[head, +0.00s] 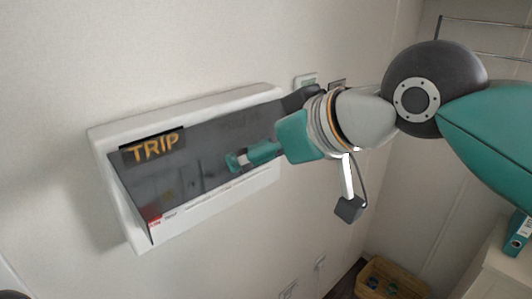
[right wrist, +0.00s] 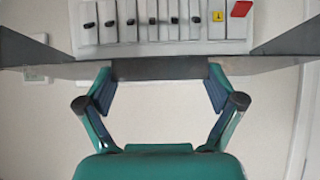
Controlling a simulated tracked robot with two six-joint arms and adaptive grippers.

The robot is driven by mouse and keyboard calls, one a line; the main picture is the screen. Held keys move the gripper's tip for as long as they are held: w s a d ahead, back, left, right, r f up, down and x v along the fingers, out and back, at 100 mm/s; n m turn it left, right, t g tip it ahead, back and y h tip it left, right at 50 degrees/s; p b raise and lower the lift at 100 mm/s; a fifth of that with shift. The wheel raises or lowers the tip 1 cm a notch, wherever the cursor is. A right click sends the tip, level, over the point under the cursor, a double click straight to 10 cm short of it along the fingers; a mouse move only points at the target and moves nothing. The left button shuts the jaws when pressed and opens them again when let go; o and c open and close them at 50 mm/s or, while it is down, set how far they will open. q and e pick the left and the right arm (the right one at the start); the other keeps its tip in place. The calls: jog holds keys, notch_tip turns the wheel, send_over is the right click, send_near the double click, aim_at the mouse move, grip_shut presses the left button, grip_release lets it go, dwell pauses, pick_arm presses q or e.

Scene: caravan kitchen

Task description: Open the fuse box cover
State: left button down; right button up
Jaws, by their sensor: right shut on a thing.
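The fuse box (head: 215,209) is a white wall unit with a dark, see-through cover (head: 200,165) marked with a yellow TRIP label (head: 153,147). My right gripper (head: 238,161) is at the cover in the head view. In the right wrist view, the cover (right wrist: 268,66) shows as a dark band across the picture, and my right gripper (right wrist: 159,74) has its fingers on either side of a darker part of it. White breakers (right wrist: 165,20) show clear beyond the band, so the cover appears to stand out from the box. My left gripper is not in view.
Wall switches (head: 306,81) are just right of the fuse box. Sockets (head: 289,290) sit low on the wall. A wicker basket (head: 392,281) is at the lower right, with a teal binder (head: 518,236) on a white surface. The wall below the box is mostly clear.

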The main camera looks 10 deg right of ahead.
jog(key=shift+w+a+r+g+h, duration=0.1)
jog(key=shift+w+r+g+h, duration=0.15)
jog(key=shift+r+h, duration=0.2)
jog(key=shift+g, duration=0.25)
jog(key=o, duration=1.2)
jog(key=shift+o, duration=0.7)
jog(key=shift+r, duration=0.1)
jog(key=v, duration=1.1)
jog(key=shift+s+d, duration=0.25)
jog(key=shift+s, duration=0.05)
